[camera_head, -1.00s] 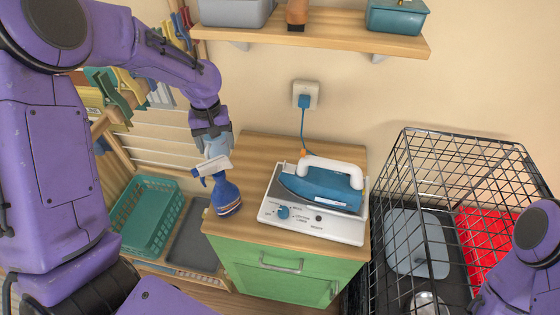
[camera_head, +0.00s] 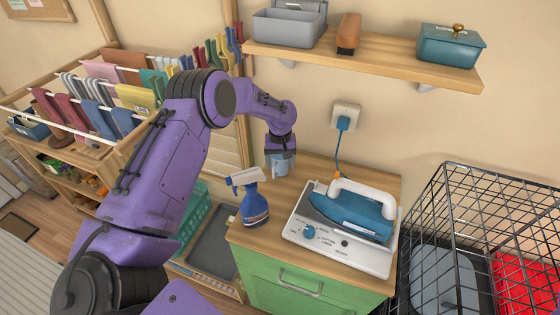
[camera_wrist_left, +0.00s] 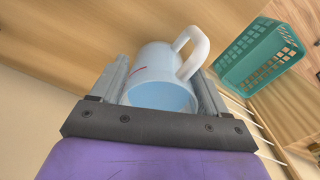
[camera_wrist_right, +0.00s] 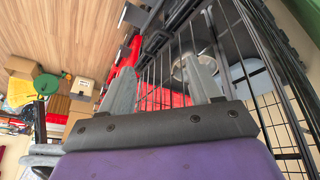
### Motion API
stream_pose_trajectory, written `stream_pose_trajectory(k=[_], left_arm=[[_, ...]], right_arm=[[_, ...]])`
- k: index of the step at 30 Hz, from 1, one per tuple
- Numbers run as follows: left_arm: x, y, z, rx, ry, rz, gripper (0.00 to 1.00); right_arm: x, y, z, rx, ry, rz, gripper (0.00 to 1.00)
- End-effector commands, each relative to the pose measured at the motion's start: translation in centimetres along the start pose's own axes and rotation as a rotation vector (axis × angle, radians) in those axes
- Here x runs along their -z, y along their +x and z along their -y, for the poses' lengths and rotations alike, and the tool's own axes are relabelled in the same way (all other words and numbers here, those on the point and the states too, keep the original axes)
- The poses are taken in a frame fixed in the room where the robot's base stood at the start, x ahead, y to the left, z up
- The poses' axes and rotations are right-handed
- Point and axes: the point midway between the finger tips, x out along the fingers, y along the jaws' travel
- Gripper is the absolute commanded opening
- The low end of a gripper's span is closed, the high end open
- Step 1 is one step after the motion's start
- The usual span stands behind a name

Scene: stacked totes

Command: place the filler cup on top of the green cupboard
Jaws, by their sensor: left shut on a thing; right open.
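The filler cup (camera_wrist_left: 163,75) is light blue with a white handle. My left gripper (camera_head: 281,160) is shut on it, with one finger on each side in the left wrist view (camera_wrist_left: 163,90). In the head view the cup (camera_head: 279,166) shows small and partly hidden at the back left of the green cupboard's wooden top (camera_head: 318,175). I cannot tell whether it touches that top. The cupboard's green front (camera_head: 300,290) has a metal handle. My right gripper (camera_wrist_right: 160,82) is open and empty at the wire cage; it is outside the head view.
A blue spray bottle (camera_head: 253,204) stands at the top's left edge. A blue iron (camera_head: 352,212) rests on a white control panel (camera_head: 335,250), filling much of the top. A shelf (camera_head: 360,60) hangs above. The wire cage (camera_head: 470,215) stands right of the cupboard.

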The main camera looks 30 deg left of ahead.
Motion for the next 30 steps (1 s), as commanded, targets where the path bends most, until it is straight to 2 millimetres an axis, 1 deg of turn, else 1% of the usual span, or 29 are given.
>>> stream_pose_trajectory(k=[6, 7, 8, 9, 14, 17, 25, 27, 30], left_arm=[[0.0, 0.3, 0.0, 0.000, 0.000, 0.000, 0.35], [0.0, 0.2, 0.0, 0.000, 0.000, 0.001, 0.85], [0.0, 0.2, 0.0, 0.000, 0.000, 0.001, 0.94], [0.0, 0.2, 0.0, 0.000, 0.000, 0.001, 1.00], [0.0, 0.2, 0.0, 0.000, 0.000, 0.001, 1.00], [0.0, -0.5, 0.0, -0.001, 0.000, -0.001, 1.00], [0.0, -5.7, 0.0, 0.000, 0.001, -0.002, 1.00], [0.0, -6.7, -0.1, -0.001, 0.001, -0.001, 1.00], [0.0, -7.5, 0.0, 0.000, 0.001, 0.000, 1.00]], right_arm=[[-0.1, 0.2, 0.0, 0.000, 0.000, 0.000, 0.63], [0.0, 0.1, 0.0, 0.000, 0.000, 0.000, 0.63], [0.0, 0.1, 0.0, 0.000, 0.000, 0.000, 0.63], [0.0, 0.1, 0.0, 0.000, 0.000, 0.000, 0.63], [0.0, 0.1, 0.0, 0.000, 0.000, 0.000, 0.63], [0.0, -0.1, 0.0, 0.000, 0.000, 0.000, 0.63], [0.0, 0.0, 0.0, 0.000, 0.000, 0.000, 0.63], [0.0, 0.0, 0.0, 0.000, 0.000, 0.000, 0.63], [0.0, 0.0, 0.0, 0.000, 0.000, 0.000, 0.63]])
